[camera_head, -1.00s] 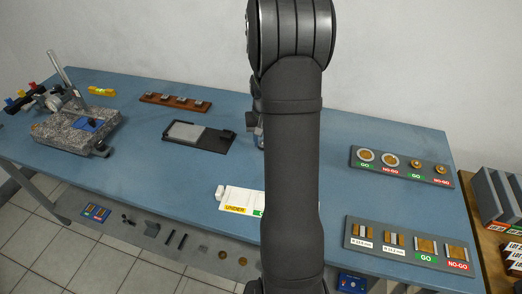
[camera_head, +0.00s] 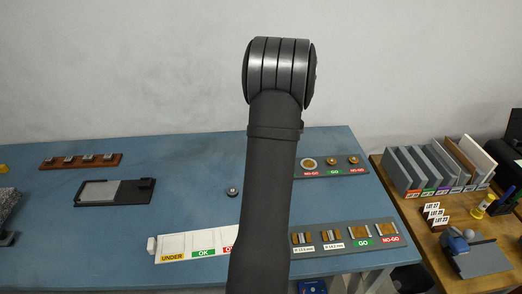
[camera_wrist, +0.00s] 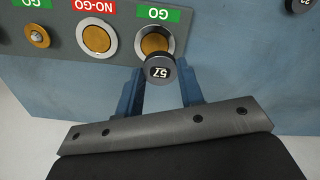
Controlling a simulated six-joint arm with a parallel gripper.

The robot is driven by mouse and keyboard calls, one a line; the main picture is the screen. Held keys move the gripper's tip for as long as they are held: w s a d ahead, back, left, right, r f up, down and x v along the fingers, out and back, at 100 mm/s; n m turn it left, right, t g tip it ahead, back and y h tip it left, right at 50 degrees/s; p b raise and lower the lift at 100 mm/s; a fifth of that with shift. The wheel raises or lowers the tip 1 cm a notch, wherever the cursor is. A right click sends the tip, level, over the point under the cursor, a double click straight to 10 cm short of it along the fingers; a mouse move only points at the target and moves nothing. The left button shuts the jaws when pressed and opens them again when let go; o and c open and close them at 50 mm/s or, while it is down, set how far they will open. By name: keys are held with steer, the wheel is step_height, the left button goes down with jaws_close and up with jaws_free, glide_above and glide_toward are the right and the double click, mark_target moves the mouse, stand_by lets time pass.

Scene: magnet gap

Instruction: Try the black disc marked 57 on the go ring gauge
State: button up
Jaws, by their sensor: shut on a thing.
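The black disc marked 57 (camera_wrist: 160,70) is at the tips of my gripper (camera_wrist: 161,85) in the wrist view. The gripper is shut on it, with one blue finger on each side. The disc overlaps the lower edge of the go ring gauge (camera_wrist: 169,37), a pale ring with a tan centre beside a green GO label. I cannot tell whether the disc touches the ring or is above it. In the head view my arm hides the gripper, the held disc and the go ring.
The no-go ring (camera_wrist: 112,38) sits beside the go ring on the same grey plate (camera_head: 312,174). Another dark disc (camera_head: 232,191) lies on the blue table. A white sorting tray (camera_head: 220,242) and a grey gauge block (camera_head: 345,250) lie nearer. A wooden side table (camera_head: 405,212) stands at right.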

steer(key=shift+d, duration=0.45)
steer(key=shift+s, duration=0.1)
steer(key=shift+f, duration=2.8)
steer(key=o, duration=1)
steer(key=c, duration=0.5)
steer(key=shift+r, duration=0.1)
